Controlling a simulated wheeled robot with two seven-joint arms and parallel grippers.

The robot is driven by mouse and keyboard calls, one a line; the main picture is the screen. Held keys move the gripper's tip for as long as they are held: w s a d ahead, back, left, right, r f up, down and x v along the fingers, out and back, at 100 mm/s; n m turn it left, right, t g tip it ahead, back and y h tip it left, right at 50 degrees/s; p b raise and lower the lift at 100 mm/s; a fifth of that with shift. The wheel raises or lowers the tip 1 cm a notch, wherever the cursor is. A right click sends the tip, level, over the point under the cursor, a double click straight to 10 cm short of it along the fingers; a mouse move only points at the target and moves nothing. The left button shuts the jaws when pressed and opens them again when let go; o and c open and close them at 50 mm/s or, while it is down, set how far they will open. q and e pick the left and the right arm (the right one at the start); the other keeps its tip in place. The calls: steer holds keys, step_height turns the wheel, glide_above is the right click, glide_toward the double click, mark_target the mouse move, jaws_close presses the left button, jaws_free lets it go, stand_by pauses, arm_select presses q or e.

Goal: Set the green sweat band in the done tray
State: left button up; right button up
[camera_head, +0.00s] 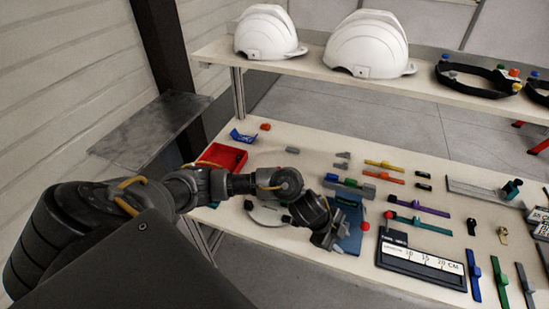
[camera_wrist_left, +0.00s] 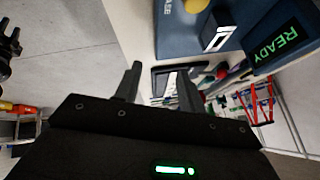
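A teal-green band (camera_head: 418,226) lies further left, in front of a purple one. I cannot tell which is the sweat band. A red tray (camera_head: 222,158) stands at the table's left end; no label shows to mark the done tray. My left gripper (camera_head: 328,242) is over the front edge, beside a blue device. In the left wrist view its fingers (camera_wrist_left: 160,88) are apart and empty. My right gripper is not in view.
The blue device (camera_wrist_left: 210,28) shows a green READY display. A black-framed ruler board (camera_head: 420,262) lies right of my left gripper. White helmets (camera_head: 367,45) and black headbands (camera_head: 478,80) stand on the raised shelf behind. The table's back middle (camera_head: 345,140) is mostly clear.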

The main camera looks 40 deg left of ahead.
arm_select(q)
steer(key=w+a+r+n+g+y, duration=0.1)
steer(key=a+r+n+g+y, duration=0.2)
steer(key=a, duration=1.1)
steer(key=w+a+r+g+y, duration=0.1)
steer(key=a+r+y, duration=0.3)
steer(key=a, duration=1)
steer(key=shift+h, duration=0.6)
step_height(320, 180, down, 4)
steer(key=shift+w+a+f+b, duration=0.1)
steer(key=shift+f+b, duration=0.15)
steer(key=shift+b, duration=0.25)
steer(key=shift+f, duration=0.35)
steer(key=f, duration=0.2)
steer(key=f+p, duration=0.1)
steer(key=f, duration=0.1)
steer(key=shift+s+a+f, duration=0.1)
steer(key=shift+s+f, duration=0.1)
jaws_close()
